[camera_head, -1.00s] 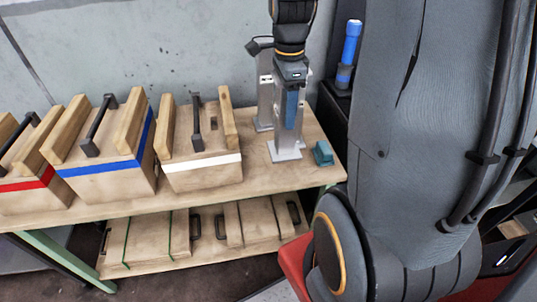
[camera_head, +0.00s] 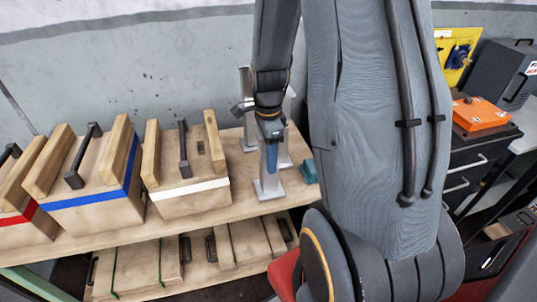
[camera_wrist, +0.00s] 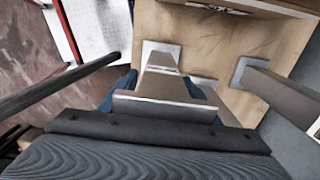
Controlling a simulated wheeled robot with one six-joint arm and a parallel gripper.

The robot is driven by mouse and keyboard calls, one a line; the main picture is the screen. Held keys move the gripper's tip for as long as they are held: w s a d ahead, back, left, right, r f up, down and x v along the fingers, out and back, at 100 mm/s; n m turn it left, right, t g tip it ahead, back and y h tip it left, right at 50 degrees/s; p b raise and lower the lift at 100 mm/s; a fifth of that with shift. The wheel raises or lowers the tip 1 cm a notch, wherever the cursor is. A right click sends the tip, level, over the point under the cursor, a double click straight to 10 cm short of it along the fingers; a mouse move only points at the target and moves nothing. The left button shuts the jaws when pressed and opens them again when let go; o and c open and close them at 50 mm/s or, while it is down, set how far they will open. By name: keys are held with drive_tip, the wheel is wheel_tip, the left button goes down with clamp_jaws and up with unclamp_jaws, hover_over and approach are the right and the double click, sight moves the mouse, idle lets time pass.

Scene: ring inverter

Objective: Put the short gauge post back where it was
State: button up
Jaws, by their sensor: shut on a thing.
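My gripper (camera_head: 271,150), with blue fingers, is shut on a grey metal gauge post (camera_head: 269,188) with a square foot plate. The post stands upright over the front part of the wooden bench. I cannot tell whether its foot touches the bench. Two other grey posts stand just behind it: one at the back left (camera_head: 248,125) and one behind to the right (camera_head: 287,135), partly hidden by my gripper. In the wrist view the held post (camera_wrist: 165,85) is in the middle between the blue fingers, and another post (camera_wrist: 275,88) is at the right.
The wooden bench (camera_head: 225,212) also holds wooden boxes with red, blue (camera_head: 90,195) and white (camera_head: 190,188) stripes, to the left. A small teal block (camera_head: 310,172) is right of the posts. An orange case (camera_head: 480,115) is farther right. Bare bench lies between white-striped box and posts.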

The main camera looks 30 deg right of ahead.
drive_tip(key=shift+f, duration=0.25)
drive_tip(key=o, duration=1.5)
drive_tip(key=shift+o, duration=0.2)
drive_tip(key=shift+r, duration=0.1)
wheel_tip(320, 180, up, 12)
drive_tip(key=shift+r+b, duration=0.1)
drive_tip(key=shift+b, duration=1.15)
